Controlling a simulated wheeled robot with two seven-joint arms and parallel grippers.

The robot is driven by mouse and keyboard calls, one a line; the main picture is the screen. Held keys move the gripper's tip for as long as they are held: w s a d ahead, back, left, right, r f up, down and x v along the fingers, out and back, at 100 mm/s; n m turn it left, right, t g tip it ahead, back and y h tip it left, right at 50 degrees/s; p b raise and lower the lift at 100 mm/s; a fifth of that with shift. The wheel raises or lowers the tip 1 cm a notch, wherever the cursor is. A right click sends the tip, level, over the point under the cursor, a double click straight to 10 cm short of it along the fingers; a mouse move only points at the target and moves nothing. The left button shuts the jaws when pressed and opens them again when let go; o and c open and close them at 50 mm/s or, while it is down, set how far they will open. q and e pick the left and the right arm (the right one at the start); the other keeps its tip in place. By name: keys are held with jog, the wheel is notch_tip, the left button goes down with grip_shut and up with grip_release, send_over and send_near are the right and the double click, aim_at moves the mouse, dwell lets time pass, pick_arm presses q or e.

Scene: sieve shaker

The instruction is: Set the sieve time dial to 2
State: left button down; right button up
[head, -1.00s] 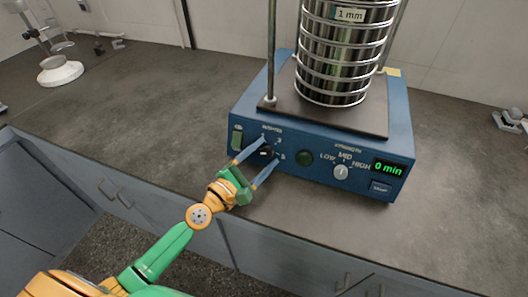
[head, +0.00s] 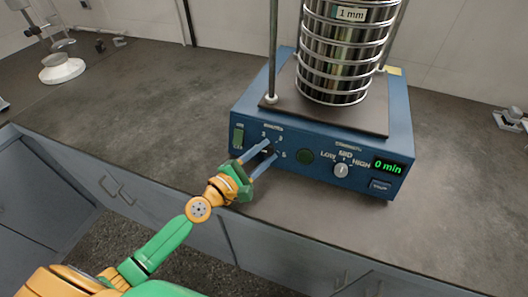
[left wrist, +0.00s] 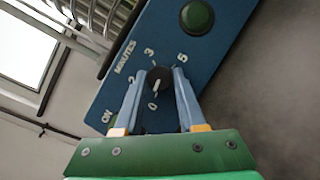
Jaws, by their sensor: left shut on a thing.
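The black time dial (left wrist: 158,86) sits on the front panel of the blue sieve shaker (head: 240,112), among the MINUTES marks 0, 2, 3 and 5. Its short white mark seems to lie toward the 0 side, but its exact aim is hard to tell. My left gripper (head: 268,152) is shut on the dial, one blue finger on each side; it also shows in the left wrist view (left wrist: 158,80). In the head view the fingers partly hide the dial. The display (head: 388,167) reads 0 min. My right gripper is not in view.
A green ON switch (head: 238,138) is left of the dial; a round dark green button (head: 305,156) and the strength knob (head: 341,170) are to its right. The sieve stack (head: 345,55) stands on top between rods.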

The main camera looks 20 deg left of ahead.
pick_arm(q)
jog(key=m+g+p, duration=0.1)
jog(key=m, duration=0.1)
jog(key=m+p, duration=0.1)
jog(key=shift+a+r+m+g+h, duration=0.1)
jog(key=shift+r+m+g+h, duration=0.25)
jog(key=shift+m+g+h, duration=0.05)
jog(key=m+g+p, duration=0.1)
jog(key=m+p, duration=0.1)
jog(key=shift+w+r+m, duration=0.1)
jog(key=shift+r+m, duration=0.05)
jog(key=shift+m, duration=0.25)
jog(key=m+g+p, duration=0.2)
jog(key=m+p, duration=0.2)
jog(key=shift+r+y+p, duration=0.1)
jog(key=shift+y+p, duration=0.2)
jog(key=shift+p, duration=0.05)
jog(key=shift+m+g+y+p, duration=0.3)
jog(key=shift+m+g+p, duration=0.1)
jog(key=shift+m+p, duration=0.5)
jog(key=shift+f, duration=0.2)
jog(key=c, duration=0.5)
grip_release()
jog(key=shift+w+f, duration=0.1)
